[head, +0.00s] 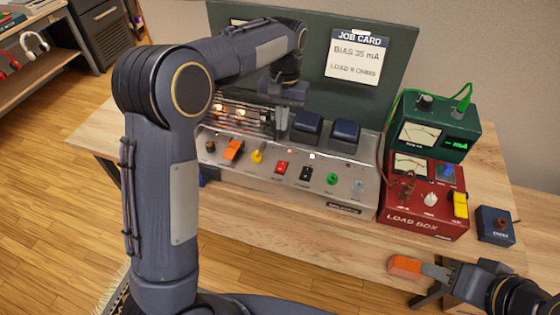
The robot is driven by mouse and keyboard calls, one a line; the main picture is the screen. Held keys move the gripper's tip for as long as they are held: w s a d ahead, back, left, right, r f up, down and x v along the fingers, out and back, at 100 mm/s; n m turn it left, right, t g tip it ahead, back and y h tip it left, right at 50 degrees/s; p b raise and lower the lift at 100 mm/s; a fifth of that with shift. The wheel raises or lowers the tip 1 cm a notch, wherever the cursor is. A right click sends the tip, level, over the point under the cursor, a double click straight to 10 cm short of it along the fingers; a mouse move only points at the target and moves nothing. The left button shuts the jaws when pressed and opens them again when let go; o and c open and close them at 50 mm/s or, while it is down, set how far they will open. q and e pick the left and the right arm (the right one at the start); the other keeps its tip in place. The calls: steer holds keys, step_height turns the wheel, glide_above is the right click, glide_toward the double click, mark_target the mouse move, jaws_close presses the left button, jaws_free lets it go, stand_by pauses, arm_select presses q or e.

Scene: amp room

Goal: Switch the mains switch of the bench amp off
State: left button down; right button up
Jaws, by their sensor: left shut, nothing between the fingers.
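The bench amp (345,190) stands on the bench, with a sloped metal front panel. The panel carries an orange rocker (233,149), a yellow knob (258,156), a red switch (282,167), a black switch (306,173) and a green knob (333,179). Their labels are too small to read, so I cannot tell which is the mains switch. My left gripper (282,122) points down, shut and empty, behind the panel's controls near the glowing tubes. My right gripper (432,284) is low at the right by the bench's front edge; its jaw state is unclear.
A red load box (420,222) and a green meter (436,128) stand right of the amp. A small blue box (495,226) is at far right. An orange block (405,266) is by my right gripper. A job card (358,55) hangs on the dark board behind.

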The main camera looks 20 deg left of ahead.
mark_target(280, 168)
arm_select(q)
steer(key=f, duration=0.4)
steer(key=s+f, duration=0.1)
steer(key=f, duration=0.9)
steer(key=shift+s+p, duration=0.35)
steer(key=shift+p, duration=0.05)
